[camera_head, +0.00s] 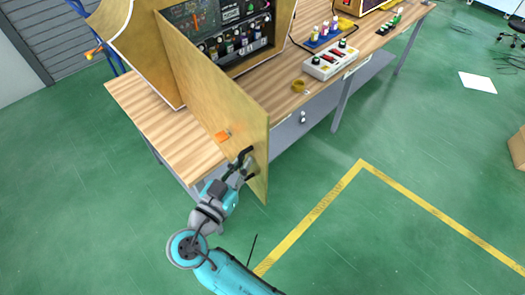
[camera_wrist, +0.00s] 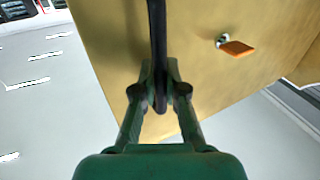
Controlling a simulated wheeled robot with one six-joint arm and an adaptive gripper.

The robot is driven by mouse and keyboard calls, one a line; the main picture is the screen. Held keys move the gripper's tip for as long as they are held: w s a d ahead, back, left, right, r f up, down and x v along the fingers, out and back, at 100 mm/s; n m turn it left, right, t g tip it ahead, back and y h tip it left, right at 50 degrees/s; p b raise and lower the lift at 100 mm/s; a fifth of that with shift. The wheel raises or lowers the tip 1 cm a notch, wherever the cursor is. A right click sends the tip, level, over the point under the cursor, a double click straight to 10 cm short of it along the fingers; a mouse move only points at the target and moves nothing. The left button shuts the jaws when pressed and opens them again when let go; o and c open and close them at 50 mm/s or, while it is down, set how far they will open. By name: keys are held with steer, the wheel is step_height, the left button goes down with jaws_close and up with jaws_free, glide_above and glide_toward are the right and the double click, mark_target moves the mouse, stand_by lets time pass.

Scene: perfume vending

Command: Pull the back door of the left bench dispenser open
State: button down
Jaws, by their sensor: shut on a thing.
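The left bench dispenser is a tan wooden cabinet (camera_head: 150,60) at the top of the head view. Its back door (camera_head: 210,90) stands swung well out from the body, over the bench edge. The open back shows bottles and a circuit board (camera_head: 196,18). An orange tab (camera_head: 222,136) sits on the door; it also shows in the wrist view (camera_wrist: 237,47). My gripper (camera_head: 241,165) is at the door's lower free corner. In the wrist view my fingers (camera_wrist: 160,92) are shut on the black door handle (camera_wrist: 157,35). The exact contact is partly hidden.
The wooden bench (camera_head: 135,105) runs to the upper right.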

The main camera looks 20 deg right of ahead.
steer(key=s+a, duration=0.1)
steer(key=a, duration=0.5)
steer(key=shift+s+a+f, duration=0.15)
steer(key=shift+a, duration=0.05)
steer(key=c, duration=1.2)
jaws_free()
steer(key=shift+a, duration=0.1)
steer(key=v, duration=1.2)
